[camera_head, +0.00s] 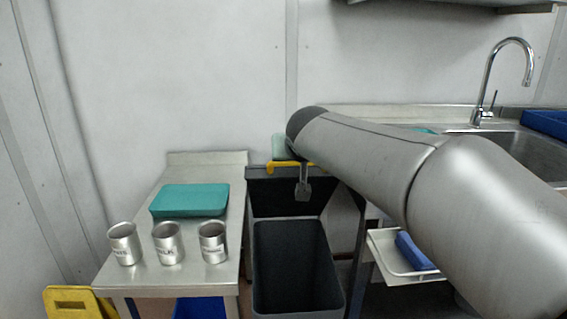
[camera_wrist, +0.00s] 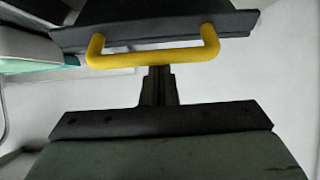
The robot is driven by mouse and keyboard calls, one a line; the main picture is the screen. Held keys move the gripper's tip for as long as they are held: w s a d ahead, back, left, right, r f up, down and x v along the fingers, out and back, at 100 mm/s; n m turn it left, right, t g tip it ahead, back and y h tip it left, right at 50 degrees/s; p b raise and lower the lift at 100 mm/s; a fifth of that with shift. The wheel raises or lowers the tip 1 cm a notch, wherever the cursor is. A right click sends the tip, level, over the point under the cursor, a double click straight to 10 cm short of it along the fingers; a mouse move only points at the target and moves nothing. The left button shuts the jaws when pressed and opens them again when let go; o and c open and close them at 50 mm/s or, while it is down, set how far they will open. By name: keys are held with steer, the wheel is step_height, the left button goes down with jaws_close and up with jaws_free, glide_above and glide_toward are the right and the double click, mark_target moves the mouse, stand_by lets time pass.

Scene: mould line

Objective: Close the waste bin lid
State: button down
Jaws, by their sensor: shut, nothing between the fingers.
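The waste bin (camera_head: 298,262) is a dark grey open-topped box between the two counters. Its dark lid (camera_head: 268,202) stands up at the rear of the opening, with a yellow handle (camera_head: 275,168) at its top edge. In the wrist view, the lid edge (camera_wrist: 155,30) crosses the top and the yellow handle (camera_wrist: 155,57) juts from it. My gripper (camera_wrist: 158,70) is shut and empty, its fingertips close to the handle bar. I cannot tell if they touch. In the head view my arm partly covers the area just right of the lid.
A left steel counter (camera_head: 130,283) holds several items: a teal tray (camera_head: 190,200) and metal cups (camera_head: 168,244). A sink with a tap (camera_head: 490,85) stands right. A white tray (camera_head: 385,255) with a blue item (camera_head: 412,250) sits below my arm. A yellow object (camera_head: 75,302) is lower left.

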steer(key=s+d+f+b, duration=0.1)
steer(key=s+f+b, duration=0.7)
steer(key=b, duration=0.3)
steer(key=shift+s+f, duration=0.25)
steer(key=shift+f, duration=0.2)
steer(key=shift+r, duration=0.1)
